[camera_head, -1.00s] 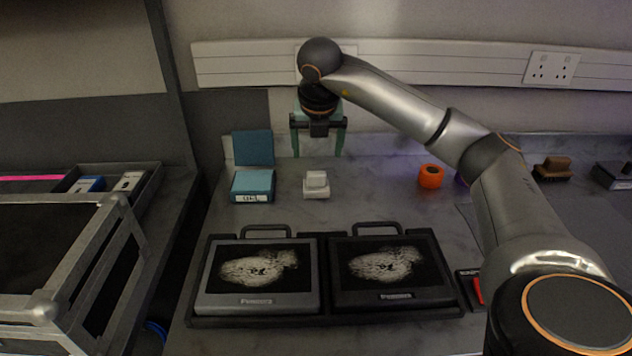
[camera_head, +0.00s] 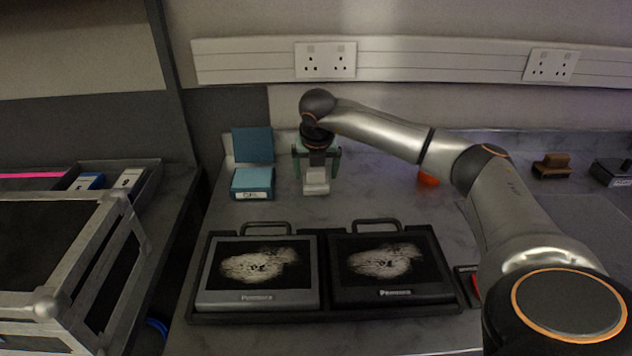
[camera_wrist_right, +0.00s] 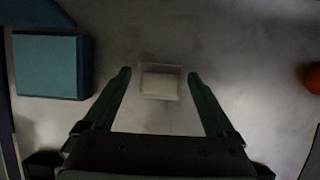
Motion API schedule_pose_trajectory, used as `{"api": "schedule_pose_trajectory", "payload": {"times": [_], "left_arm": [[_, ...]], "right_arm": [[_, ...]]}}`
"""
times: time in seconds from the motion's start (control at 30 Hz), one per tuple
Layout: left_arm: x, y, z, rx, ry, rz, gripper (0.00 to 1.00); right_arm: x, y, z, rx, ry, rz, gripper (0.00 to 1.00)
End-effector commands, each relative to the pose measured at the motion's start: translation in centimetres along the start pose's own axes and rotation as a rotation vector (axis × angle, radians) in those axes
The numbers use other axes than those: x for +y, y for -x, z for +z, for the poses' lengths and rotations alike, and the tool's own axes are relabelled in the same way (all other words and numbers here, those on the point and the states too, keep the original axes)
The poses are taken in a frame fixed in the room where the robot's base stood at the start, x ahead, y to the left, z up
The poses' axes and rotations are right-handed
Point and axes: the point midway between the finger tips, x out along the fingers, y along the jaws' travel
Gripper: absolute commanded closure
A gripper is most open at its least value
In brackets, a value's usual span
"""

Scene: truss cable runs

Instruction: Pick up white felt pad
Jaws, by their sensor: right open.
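The white felt pad (camera_head: 316,175) is a small pale block on a pale square base on the bench, next to the blue box. My right gripper (camera_head: 316,175) has come down over it, with its green fingers on either side. In the right wrist view the white pad (camera_wrist_right: 160,84) lies ahead of and between the fingertips of my right gripper (camera_wrist_right: 157,75). The jaws are open, with a gap on each side, and nothing is held. The gripper's body hides part of the pad from the head. My left gripper is not in view.
An open blue box (camera_head: 252,183) stands just left of the pad. Two dark framed panels (camera_head: 258,306) with handles lie in front. An orange roll (camera_head: 428,180) and a brown block (camera_head: 553,166) are to the right. A metal-framed rack (camera_head: 130,225) is at left.

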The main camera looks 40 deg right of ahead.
Motion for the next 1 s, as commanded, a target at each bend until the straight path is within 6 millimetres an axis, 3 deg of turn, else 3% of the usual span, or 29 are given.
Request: {"api": "schedule_pose_trajectory", "payload": {"times": [0.07, 0.87, 1.0], "left_arm": [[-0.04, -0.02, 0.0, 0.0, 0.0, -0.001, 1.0], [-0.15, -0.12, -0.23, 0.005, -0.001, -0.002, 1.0], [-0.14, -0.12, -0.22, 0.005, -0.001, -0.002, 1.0]], "right_arm": [[0.01, 0.02, -0.01, 0.0, 0.0, 0.0, 0.09], [-0.01, 0.09, 0.02, 0.0, -0.001, 0.0, 0.99], [-0.01, 0.11, 0.05, -0.001, -0.001, 0.001, 1.0]]}}
